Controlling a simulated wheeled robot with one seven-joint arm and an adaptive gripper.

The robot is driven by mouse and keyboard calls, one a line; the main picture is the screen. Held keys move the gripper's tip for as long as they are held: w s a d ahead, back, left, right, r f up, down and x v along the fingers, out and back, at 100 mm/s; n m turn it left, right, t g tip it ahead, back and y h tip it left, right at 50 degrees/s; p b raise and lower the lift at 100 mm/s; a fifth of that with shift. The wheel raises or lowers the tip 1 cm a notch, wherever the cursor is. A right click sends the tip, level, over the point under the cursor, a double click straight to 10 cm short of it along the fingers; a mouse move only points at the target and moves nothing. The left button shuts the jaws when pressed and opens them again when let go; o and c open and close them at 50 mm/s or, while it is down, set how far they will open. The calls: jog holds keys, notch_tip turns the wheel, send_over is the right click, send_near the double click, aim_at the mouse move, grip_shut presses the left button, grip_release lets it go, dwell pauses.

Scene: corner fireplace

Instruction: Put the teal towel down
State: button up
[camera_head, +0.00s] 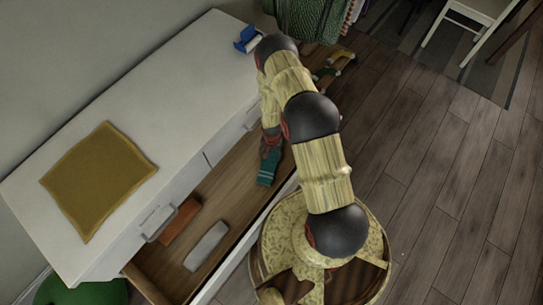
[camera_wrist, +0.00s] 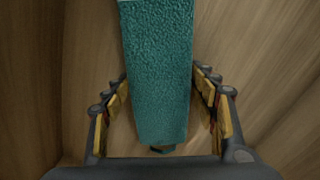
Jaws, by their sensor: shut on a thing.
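The teal towel (camera_head: 267,168) hangs below my gripper (camera_head: 271,138) over the open wooden drawer (camera_head: 237,180). The wrist view shows the towel (camera_wrist: 158,70) as a long folded teal strip between the two fingers of my gripper (camera_wrist: 161,76). The gripper is shut on it. Wood grain (camera_wrist: 260,60) lies behind the towel. I cannot tell whether the towel's lower end touches the drawer floor. My arm hides the far part of the drawer in the head view.
An orange-brown block (camera_head: 180,221) and a grey block (camera_head: 206,246) lie in the drawer's near end. A mustard cloth (camera_head: 98,178) and a blue object (camera_head: 247,39) are on the white cabinet top (camera_head: 170,90). The cabinet top's middle is clear. A white chair (camera_head: 470,20) stands far right.

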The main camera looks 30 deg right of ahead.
aim_at(272, 155)
jog(key=shift+f, duration=0.2)
jog(key=o, duration=1.3)
jog(key=shift+c, duration=0.2)
notch_tip(272, 155, up, 8)
jog(key=p, duration=0.3)
jog(key=shift+f+p, duration=0.1)
jog(key=shift+p, duration=0.2)
